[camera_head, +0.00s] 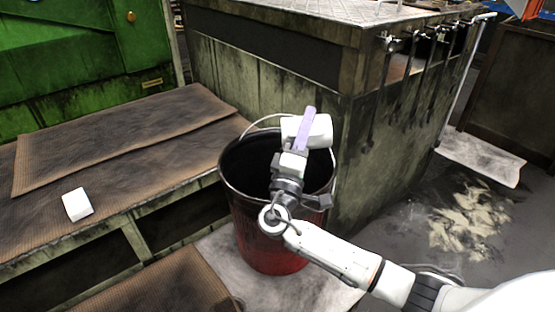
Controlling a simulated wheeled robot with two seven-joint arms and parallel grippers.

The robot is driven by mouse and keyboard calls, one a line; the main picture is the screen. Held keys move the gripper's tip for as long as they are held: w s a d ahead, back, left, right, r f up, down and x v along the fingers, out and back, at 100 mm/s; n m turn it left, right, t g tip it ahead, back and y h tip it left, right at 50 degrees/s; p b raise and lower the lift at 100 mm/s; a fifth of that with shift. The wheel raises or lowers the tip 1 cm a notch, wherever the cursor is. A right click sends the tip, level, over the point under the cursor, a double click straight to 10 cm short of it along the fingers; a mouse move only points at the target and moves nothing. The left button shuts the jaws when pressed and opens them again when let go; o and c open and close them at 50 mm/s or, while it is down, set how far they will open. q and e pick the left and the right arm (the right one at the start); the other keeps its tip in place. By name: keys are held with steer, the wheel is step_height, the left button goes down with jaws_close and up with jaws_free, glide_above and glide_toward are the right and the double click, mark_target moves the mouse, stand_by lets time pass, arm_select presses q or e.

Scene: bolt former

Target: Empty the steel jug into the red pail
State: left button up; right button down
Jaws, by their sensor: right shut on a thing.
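The red pail (268,246) stands upright on the floor, beside the stepped platform and against the dirty machine cabinet. Its dark inside and thin wire handle show; its contents cannot be made out. My right gripper (304,132) is above the pail's far right rim, shut on a pale rounded thing that I take for the steel jug (321,131). The jug appears to lie on its side in the grip. Its mouth and contents are hidden, and no stream shows. My right wrist and forearm cover part of the pail's opening and right side. My left gripper is not in view.
A white block (77,205) lies on the matted platform (130,130) at left. The cabinet (350,150) stands close behind and right of the pail, with several hanging rods (408,85). Open floor with a pale spill (468,220) is at right.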

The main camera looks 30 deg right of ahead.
mark_target(283, 125)
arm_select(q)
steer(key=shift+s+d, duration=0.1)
arm_select(e)
steer(key=shift+w+a+r+n+t+y, duration=0.2)
steer(key=shift+a+r+n+t+y, duration=0.1)
steer(key=shift+a+n+t, duration=0.4)
